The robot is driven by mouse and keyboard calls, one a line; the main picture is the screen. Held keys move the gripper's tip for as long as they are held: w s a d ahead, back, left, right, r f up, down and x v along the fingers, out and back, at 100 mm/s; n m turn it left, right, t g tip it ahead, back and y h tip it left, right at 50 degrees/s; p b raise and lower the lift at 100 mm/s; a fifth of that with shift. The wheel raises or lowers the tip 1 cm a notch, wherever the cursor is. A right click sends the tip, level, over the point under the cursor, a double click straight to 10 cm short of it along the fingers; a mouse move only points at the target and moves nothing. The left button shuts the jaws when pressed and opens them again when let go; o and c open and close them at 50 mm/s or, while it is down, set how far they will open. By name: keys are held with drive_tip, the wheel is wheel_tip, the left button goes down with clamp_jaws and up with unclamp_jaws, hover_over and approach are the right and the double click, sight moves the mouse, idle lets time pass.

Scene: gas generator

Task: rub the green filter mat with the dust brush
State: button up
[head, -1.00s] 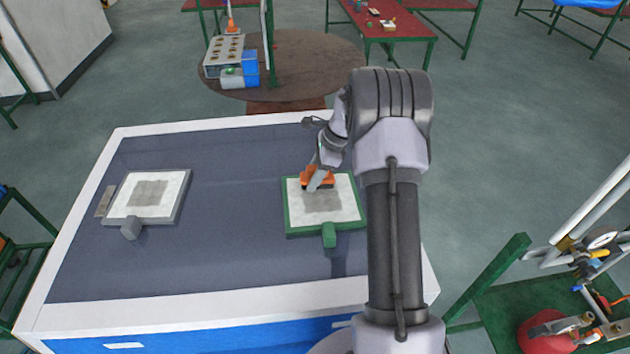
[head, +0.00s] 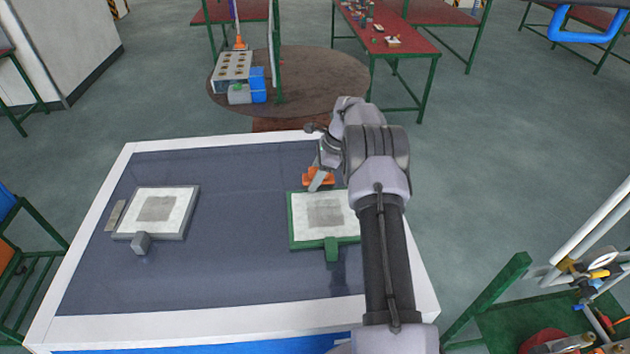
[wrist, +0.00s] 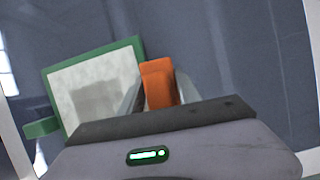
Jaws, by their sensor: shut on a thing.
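The green filter mat (head: 297,241) has a green frame, a pale pad with a grey patch, and a green handle on its near side. It lies on the right of the dark tabletop and shows at left in the wrist view (wrist: 93,92). My gripper (head: 317,182) is shut on the orange dust brush (head: 322,175). The brush is at the mat's far edge, and in the wrist view the brush (wrist: 159,82) is just right of the frame. I cannot tell whether it touches the mat or table. My arm hides the mat's right side.
A similar grey-framed mat (head: 184,219) with a grey patch lies at the left, beside a small flat grey block (head: 115,216). The tabletop (head: 235,270) between the mats is clear. A green stand with pipes and gauges (head: 500,305) is at the right.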

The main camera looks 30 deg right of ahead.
sight(308, 213)
drive_tip(key=shift+w+a, duration=0.2)
drive_tip(key=shift+a, duration=0.35)
drive_tip(key=shift+a+b, duration=0.2)
drive_tip(key=shift+b, duration=0.2)
drive_tip(key=s+b, duration=0.1)
drive_tip(key=s+a+b, duration=0.1)
drive_tip(key=shift+s+a+f, duration=0.1)
drive_tip(key=shift+s+f, duration=0.05)
drive_tip(key=shift+s, duration=0.25)
drive_tip(key=shift+s+a+b, duration=0.55)
drive_tip(key=shift+s+b, duration=0.05)
drive_tip(key=shift+s, duration=0.5)
drive_tip(key=shift+s+a+b, duration=0.55)
drive_tip(key=shift+s, duration=0.6)
drive_tip(key=shift+s+a+b, duration=0.55)
drive_tip(key=shift+s+b, duration=0.05)
drive_tip(key=shift+s, duration=0.5)
drive_tip(key=shift+r, duration=0.2)
drive_tip(key=shift+r, duration=0.1)
wheel_tip(308, 213, up, 6)
drive_tip(key=p, duration=0.4)
drive_tip(key=shift+p, duration=0.3)
